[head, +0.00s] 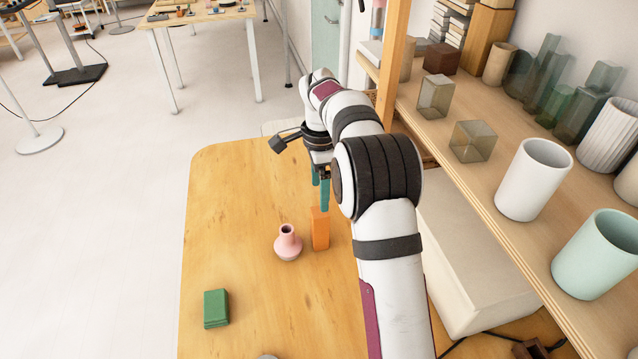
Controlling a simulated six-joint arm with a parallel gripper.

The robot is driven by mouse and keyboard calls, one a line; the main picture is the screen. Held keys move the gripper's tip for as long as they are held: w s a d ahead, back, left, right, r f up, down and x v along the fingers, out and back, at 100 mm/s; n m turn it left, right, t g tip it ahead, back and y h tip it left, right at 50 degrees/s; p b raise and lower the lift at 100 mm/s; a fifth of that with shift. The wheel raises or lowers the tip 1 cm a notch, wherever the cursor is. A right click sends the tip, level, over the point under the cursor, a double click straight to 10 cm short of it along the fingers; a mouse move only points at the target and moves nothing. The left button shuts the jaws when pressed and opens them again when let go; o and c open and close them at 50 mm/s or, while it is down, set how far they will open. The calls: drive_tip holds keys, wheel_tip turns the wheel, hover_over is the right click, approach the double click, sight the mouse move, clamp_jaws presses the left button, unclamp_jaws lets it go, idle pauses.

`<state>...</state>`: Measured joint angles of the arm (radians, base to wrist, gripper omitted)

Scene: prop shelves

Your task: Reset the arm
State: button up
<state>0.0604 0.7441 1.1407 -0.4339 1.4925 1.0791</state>
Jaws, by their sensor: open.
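My arm reaches forward over the wooden table (235,200) from the lower right of the head view. My gripper (320,196) points down, its teal fingers just above or behind the top of an upright orange block (320,231). The fingers are open, and I see nothing held between them. Whether they touch the block cannot be told from this view. A small pink vase (288,243) stands just left of the block. A green block (216,308) lies nearer, at the table's left.
A wooden shelf (500,190) runs along the right with a white cylinder (534,180), a mint cup (597,254) and clear boxes. A shelf post (393,60) rises close to my arm. A pale box (470,265) sits below. The table's left side is mostly clear.

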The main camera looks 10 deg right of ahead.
drive_tip(key=shift+r, duration=0.35)
drive_tip(key=s+a+r+n, duration=0.3)
drive_tip(key=s+r+n, duration=0.3)
drive_tip(key=s, duration=0.8)
drive_tip(key=s+a+f+n+y, duration=0.1)
drive_tip(key=s+n, duration=0.2)
drive_tip(key=s, duration=0.8)
drive_tip(key=s+a+f+n, duration=0.1)
drive_tip(key=s+a+n, duration=0.1)
drive_tip(key=s, duration=1)
drive_tip(key=shift+a+f+n+y, duration=0.3)
drive_tip(key=shift+n+y, duration=0.1)
drive_tip(key=shift+n, duration=0.4)
drive_tip(key=shift+s, duration=0.1)
